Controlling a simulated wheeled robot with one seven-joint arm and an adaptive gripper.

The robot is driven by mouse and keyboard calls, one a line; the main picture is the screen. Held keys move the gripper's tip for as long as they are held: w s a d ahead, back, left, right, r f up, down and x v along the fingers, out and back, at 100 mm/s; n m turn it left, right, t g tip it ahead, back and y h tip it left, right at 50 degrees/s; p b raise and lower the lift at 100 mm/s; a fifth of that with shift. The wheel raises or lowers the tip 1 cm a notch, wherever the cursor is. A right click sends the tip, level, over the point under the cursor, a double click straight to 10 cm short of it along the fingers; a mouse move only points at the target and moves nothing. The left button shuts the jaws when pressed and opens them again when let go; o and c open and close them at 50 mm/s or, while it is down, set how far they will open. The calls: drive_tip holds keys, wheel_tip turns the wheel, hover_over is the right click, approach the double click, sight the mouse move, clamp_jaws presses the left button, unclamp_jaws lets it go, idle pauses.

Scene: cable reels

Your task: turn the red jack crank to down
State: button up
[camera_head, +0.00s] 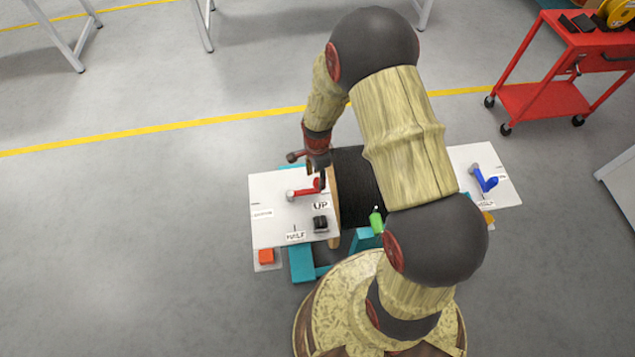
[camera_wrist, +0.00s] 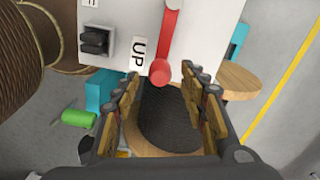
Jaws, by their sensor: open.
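The red jack crank (camera_head: 305,191) is on a white panel (camera_head: 270,230) left of the reel. Its arm points right from a grey hub, with its knob beside the UP label (camera_head: 320,205). The HALF label (camera_head: 296,236) is at the panel's front edge; a label at left (camera_head: 262,213) is too small to read surely. In the wrist view the red knob (camera_wrist: 160,72) appears between the fingertips of my gripper (camera_wrist: 161,82), which is open and empty. I cannot tell whether it touches. In the head view my gripper (camera_head: 320,172) is at the knob, partly hiding it.
A black switch (camera_head: 320,224) sits near the crank. The dark cable reel (camera_head: 357,180) stands just right, partly behind my arm. A blue crank (camera_head: 486,180) is on a second white panel (camera_head: 505,185). A red cart (camera_head: 545,100) stands far right; floor at left is clear.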

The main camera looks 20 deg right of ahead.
sight(317, 180)
wheel_tip(317, 180, down, 4)
drive_tip(key=shift+r+b, duration=0.2)
drive_tip(key=shift+b, duration=0.2)
drive_tip(key=shift+c, duration=1.1)
clamp_jaws()
